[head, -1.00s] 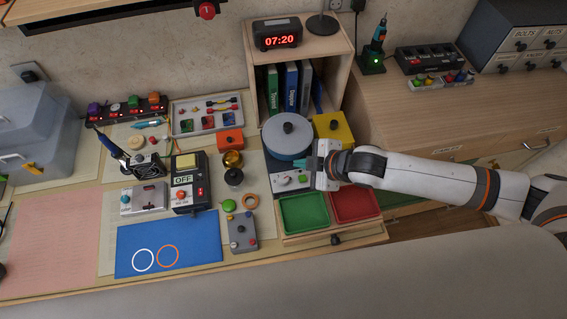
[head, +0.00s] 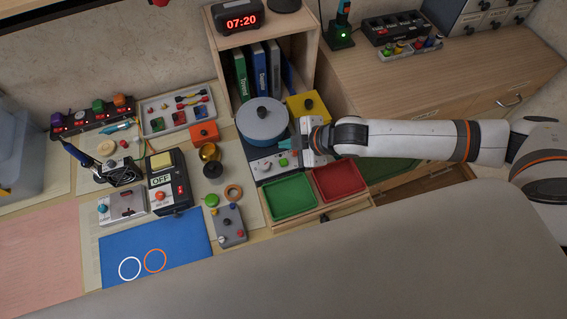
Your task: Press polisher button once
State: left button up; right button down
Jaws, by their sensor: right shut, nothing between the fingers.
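A round grey-blue machine with a black knob on top (head: 264,120), apparently the polisher, stands at the middle of the bench. Its light grey front panel (head: 262,166) carries a pale knob and small buttons, one green (head: 283,162). My right gripper (head: 287,144) comes in from the right and is shut and empty. Its teal fingertips are beside the drum's lower right edge, near the right part of the panel. They look above the panel; I cannot tell whether they touch anything. The gripper hides the panel's right end. My left gripper is not in view.
Green (head: 290,198) and red (head: 340,180) trays sit in front of the panel. A yellow box (head: 305,107) is behind the gripper. A black box marked OFF (head: 169,181) and a grey button box (head: 230,225) stand left. The blue mat (head: 190,240) is mostly clear.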

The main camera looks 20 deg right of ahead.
jog(key=b, duration=0.4)
send_over(288, 164)
notch_tip(288, 164, down, 4)
jog(key=shift+f, duration=0.1)
notch_tip(288, 164, down, 2)
jog(key=shift+f+b, duration=0.1)
jog(key=shift+b, duration=0.3)
jog(key=shift+f, duration=0.25)
dwell(1.1)
jog(key=shift+f, duration=0.25)
